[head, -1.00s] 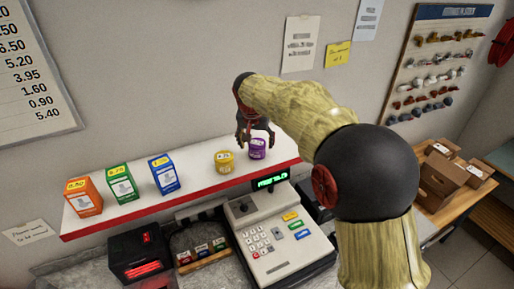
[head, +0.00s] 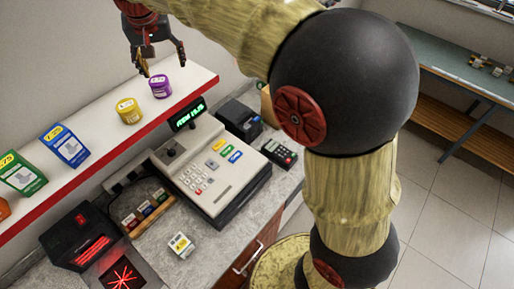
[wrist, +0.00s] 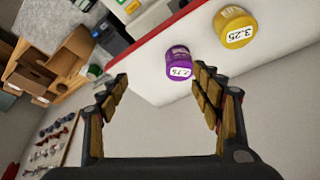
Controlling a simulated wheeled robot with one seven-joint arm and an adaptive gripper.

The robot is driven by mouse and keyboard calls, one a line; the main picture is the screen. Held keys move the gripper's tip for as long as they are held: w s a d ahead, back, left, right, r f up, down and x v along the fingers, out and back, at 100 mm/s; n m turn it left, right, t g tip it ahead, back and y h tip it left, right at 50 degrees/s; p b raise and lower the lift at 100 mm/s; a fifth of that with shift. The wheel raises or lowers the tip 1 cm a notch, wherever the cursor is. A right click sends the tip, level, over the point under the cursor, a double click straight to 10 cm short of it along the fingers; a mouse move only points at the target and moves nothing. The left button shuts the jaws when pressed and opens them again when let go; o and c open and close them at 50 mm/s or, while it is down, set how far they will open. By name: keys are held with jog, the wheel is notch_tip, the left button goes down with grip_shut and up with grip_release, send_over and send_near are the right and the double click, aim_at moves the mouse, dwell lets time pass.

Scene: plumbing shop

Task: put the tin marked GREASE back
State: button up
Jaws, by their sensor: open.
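A purple tin (head: 160,87) stands upright on the white shelf with a red front edge (head: 200,82). A yellow tin (head: 129,110) stands to its left. In the wrist view the purple tin (wrist: 179,63) shows a price label, 2.75, and the yellow tin (wrist: 234,27) shows 3.25. I cannot read GREASE on either. My gripper (head: 163,68) is open and empty, just above and behind the purple tin. In the wrist view the purple tin lies ahead of the open fingers (wrist: 160,80), nearer the right one, with nothing between the pads. A small green-topped object (wrist: 92,72) shows at left.
Blue (head: 65,146) and green (head: 22,173) boxes stand further left on the shelf. Below are a cash register (head: 213,165), a card terminal (head: 279,152), a scanner (head: 80,237) and a small white-and-yellow packet (head: 181,245). My arm hides part of the right side.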

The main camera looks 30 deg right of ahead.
jog(key=s+d+r, duration=0.2)
jog(key=s+d, duration=0.3)
jog(key=s, duration=0.4)
jog(key=s+d+f, duration=0.2)
jog(key=s+f, duration=0.1)
jog(key=s, duration=0.5)
jog(key=s+d+f+n, duration=0.1)
jog(key=s+d+f, duration=0.2)
jog(key=s, duration=0.6)
jog(key=s+d+f+n+t, duration=0.1)
jog(key=s+d+f, duration=0.1)
jog(key=s+f, duration=0.3)
jog(key=s, duration=0.3)
jog(key=shift+s+d+y, duration=0.15)
jog(key=shift+s+y, duration=0.15)
jog(key=shift+y, duration=0.1)
notch_tip(320, 180, down, 27)
jog(key=b, duration=2.7)
jog(key=shift+r, duration=0.1)
jog(key=shift+c, duration=0.4)
